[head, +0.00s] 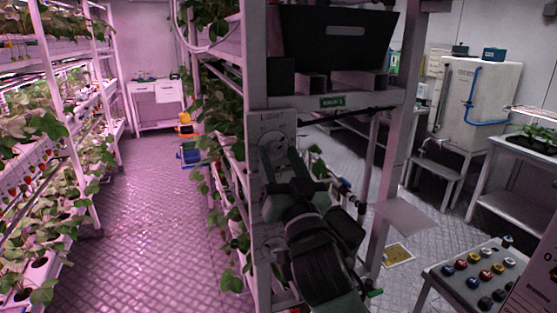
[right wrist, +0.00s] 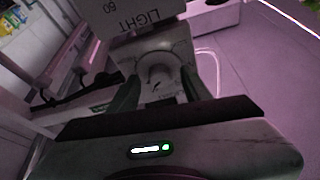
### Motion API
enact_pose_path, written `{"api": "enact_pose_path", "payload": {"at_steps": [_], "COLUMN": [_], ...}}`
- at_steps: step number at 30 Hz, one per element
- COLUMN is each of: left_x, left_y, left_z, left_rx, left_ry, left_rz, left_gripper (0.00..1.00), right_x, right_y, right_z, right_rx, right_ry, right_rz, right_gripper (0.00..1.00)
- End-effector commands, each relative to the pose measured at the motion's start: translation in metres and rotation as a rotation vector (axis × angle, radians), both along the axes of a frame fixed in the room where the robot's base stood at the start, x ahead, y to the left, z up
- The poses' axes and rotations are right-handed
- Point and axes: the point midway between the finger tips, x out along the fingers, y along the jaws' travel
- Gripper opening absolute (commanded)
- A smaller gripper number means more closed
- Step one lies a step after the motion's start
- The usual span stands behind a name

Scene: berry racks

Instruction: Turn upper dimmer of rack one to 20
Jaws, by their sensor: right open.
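The upper dimmer plate (head: 257,124), marked LIGHT, is on the rack's front post in the head view. Its round dial (head: 273,140) is partly hidden by my right gripper (head: 284,162). In the right wrist view the plate (right wrist: 128,17) appears upside down, with LIGHT and 60 legible. A pale rounded knob (right wrist: 157,73) shows between the two dark green fingers of my right gripper (right wrist: 160,88). The fingers are apart, one on each side of it; I cannot tell whether they touch it. The dial's setting is not readable. My left gripper is not in view.
A green rack label (head: 332,102) is on the beam right of the dimmer. Berry plants (head: 215,125) hang beside the post. A button console (head: 480,274) stands at lower right. The aisle floor (head: 145,210) to the left is clear.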

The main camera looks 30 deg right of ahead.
Motion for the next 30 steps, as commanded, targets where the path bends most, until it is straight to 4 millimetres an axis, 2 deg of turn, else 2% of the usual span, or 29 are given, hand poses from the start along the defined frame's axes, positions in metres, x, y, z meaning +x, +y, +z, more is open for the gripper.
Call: {"api": "enact_pose_path", "payload": {"at_steps": [10, 11, 15, 16, 23, 30], "left_x": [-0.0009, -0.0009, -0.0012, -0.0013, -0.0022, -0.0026], "left_y": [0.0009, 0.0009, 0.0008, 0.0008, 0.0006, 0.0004], "left_z": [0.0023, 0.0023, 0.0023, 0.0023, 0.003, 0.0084], "left_rx": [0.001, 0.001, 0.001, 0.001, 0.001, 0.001], "left_ry": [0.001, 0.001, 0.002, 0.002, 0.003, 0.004], "left_rz": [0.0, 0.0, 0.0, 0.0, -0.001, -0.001], "left_gripper": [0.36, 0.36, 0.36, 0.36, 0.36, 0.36], "right_x": [0.005, 0.005, 0.005, 0.0049, 0.0048, 0.0049], "right_y": [-0.0017, -0.0017, -0.0016, -0.0016, -0.0018, -0.0025], "right_z": [0.0019, 0.0019, 0.0018, 0.0017, 0.0017, 0.0024], "right_rx": [0.0, 0.0, 0.0, 0.0, -0.008, -0.088], "right_ry": [0.0, 0.0, 0.0, 0.0, 0.003, 0.023], "right_rz": [0.0, 0.0, 0.0, 0.0, 0.0, 0.001], "right_gripper": [0.49, 0.46, 0.07, 0.0, 0.0, 0.0]}}
